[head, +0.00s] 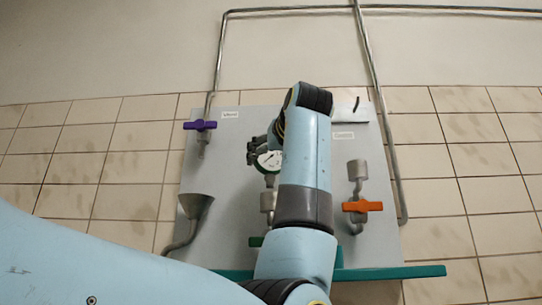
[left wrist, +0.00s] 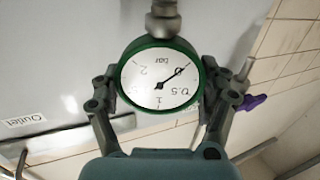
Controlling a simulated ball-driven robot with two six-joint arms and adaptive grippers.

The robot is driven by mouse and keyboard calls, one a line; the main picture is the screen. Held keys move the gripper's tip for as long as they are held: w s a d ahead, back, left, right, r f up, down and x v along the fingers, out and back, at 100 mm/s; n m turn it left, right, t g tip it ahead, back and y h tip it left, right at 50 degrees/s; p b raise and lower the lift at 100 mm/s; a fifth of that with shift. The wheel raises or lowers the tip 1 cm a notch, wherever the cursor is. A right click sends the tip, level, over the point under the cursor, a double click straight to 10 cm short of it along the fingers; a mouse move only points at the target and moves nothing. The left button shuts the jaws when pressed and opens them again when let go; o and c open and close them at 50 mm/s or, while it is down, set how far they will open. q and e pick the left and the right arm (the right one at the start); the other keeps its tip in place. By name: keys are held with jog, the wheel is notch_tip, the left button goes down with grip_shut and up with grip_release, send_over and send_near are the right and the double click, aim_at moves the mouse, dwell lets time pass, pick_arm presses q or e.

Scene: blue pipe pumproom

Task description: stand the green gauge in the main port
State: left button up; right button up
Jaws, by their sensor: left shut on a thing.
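The green gauge (head: 268,162) has a green rim and a white dial, and sits just above the middle pipe fitting (head: 267,201) in the head view. My left gripper (head: 259,152) is shut on it. In the left wrist view the gauge (left wrist: 160,80) lies between the two fingers, which press on its rim from both sides. A grey metal neck (left wrist: 163,22) meets the rim at the top of that view; I cannot tell whether the stem is seated in a port. My forearm hides part of the middle pipe. My right gripper is not in view.
A grey panel (head: 225,150) carries a purple valve handle (head: 200,125), a funnel (head: 195,205), and an orange valve handle (head: 362,206) below an open pipe end (head: 357,168). A green handle (head: 256,241) shows low in the middle. A teal bar (head: 390,272) runs along the front.

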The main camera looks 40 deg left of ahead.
aim_at(272, 172)
pick_arm(q)
jog(key=shift+f+b, duration=0.75)
jog(key=shift+f, duration=0.35)
jog(key=shift+f+b, duration=0.45)
jog(key=shift+f, duration=0.55)
jog(key=o, duration=1.3)
jog(key=shift+d, duration=0.1)
jog(key=v, duration=0.6)
jog(key=shift+s+d, duration=0.15)
jog(key=shift+d, duration=0.1)
jog(key=shift+s+d, duration=0.25)
jog(key=shift+s, duration=0.1)
